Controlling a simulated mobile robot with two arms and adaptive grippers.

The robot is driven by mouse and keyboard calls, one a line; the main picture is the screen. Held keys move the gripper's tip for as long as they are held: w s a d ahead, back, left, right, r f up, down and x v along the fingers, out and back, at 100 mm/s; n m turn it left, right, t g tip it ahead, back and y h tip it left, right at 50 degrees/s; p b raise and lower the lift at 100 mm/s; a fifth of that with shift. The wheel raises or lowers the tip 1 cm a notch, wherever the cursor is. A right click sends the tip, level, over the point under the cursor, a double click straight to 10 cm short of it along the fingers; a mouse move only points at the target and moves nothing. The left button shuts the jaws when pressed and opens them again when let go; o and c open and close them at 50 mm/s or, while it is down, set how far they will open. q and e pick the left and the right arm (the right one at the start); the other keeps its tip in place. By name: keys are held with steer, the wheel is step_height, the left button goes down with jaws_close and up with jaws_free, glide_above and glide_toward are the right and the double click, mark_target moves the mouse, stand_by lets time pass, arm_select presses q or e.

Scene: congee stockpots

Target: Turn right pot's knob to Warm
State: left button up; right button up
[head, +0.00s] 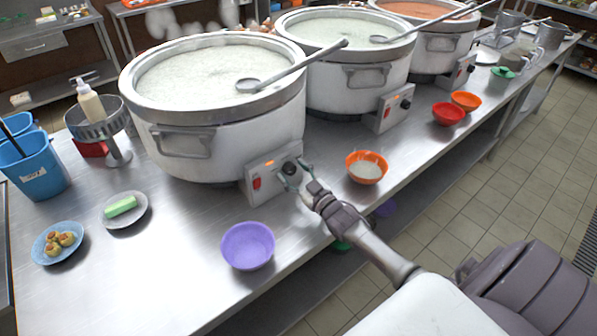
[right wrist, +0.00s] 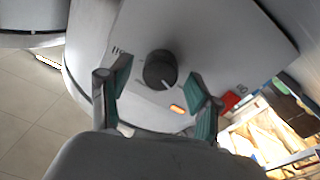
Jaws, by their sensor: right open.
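Three white stockpots with congee stand in a row on the steel counter: a near left pot (head: 215,110), a middle pot (head: 345,62) and a far right pot (head: 432,42). The near pot's control box (head: 268,180) has a black knob (head: 290,167) and a red switch (head: 257,184). My right gripper (head: 299,177) is open at this knob. In the right wrist view the knob (right wrist: 160,70) sits between the spread green-padded fingers, with a visible gap on each side. Its white pointer line points to the lower right, near a lit orange lamp (right wrist: 177,109). My left gripper is out of view.
An orange bowl (head: 366,167) and a purple bowl (head: 248,246) stand near the counter's front edge, either side of my right arm. A ladle (head: 292,67) lies across the near pot. Red bowl (head: 448,114), blue bucket (head: 35,165) and small plates also stand on the counter.

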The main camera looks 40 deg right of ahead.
steer(key=s, duration=0.8)
steer(key=s+f, duration=0.1)
steer(key=s, duration=0.3)
steer(key=shift+d, duration=0.3)
